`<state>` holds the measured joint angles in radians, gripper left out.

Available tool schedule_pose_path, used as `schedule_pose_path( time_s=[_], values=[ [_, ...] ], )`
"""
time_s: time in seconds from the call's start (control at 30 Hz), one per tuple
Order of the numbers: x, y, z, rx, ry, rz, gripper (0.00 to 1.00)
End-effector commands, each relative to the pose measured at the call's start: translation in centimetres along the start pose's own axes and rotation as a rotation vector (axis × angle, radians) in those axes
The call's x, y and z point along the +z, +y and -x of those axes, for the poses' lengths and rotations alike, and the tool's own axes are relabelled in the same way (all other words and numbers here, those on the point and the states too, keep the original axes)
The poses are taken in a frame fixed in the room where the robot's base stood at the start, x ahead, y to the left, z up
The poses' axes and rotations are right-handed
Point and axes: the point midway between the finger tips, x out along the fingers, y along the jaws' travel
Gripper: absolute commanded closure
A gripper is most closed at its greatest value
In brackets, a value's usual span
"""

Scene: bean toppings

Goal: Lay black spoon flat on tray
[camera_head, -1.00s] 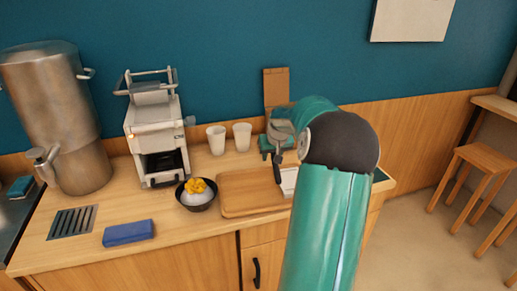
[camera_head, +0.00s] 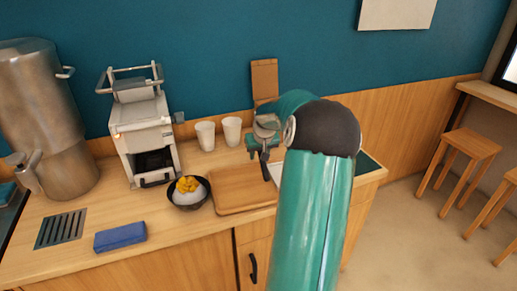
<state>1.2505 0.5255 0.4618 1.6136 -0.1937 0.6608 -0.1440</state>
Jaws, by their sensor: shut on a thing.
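My gripper (camera_head: 264,148) is beyond my green arm, above the back right part of the wooden tray (camera_head: 230,205). It is shut on a dark, narrow thing, which looks like the black spoon (camera_head: 265,168). The spoon hangs steeply downward from the jaws, its lower end over the tray's right part. I cannot tell whether that end touches the tray. The tray lies flat on the counter, with its right side partly hidden by my arm. The jaws are small and partly hidden.
A dark bowl (camera_head: 189,203) with white and yellow food stands left of the tray. Two white cups (camera_head: 205,136) stand behind it. A white machine (camera_head: 144,135), a steel urn (camera_head: 50,115) and a blue block (camera_head: 120,236) are farther left. A white item lies by the tray's right side.

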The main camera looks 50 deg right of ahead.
Motion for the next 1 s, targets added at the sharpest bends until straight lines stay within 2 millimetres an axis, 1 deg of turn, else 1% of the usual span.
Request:
schedule_pose_path(
  time_s=[0.4, 0.6, 0.8, 1.0],
  values=[
    [1.0, -0.2, -3.0, 0.000, -0.002, -0.001, 0.84],
    [1.5, -0.2, -4.1, 0.000, -0.001, 0.000, 0.84],
    [1.7, -0.2, -4.7, 0.000, 0.000, -0.001, 0.84],
    [1.8, -0.2, -4.8, 0.000, 0.000, -0.001, 0.84]
  ],
)
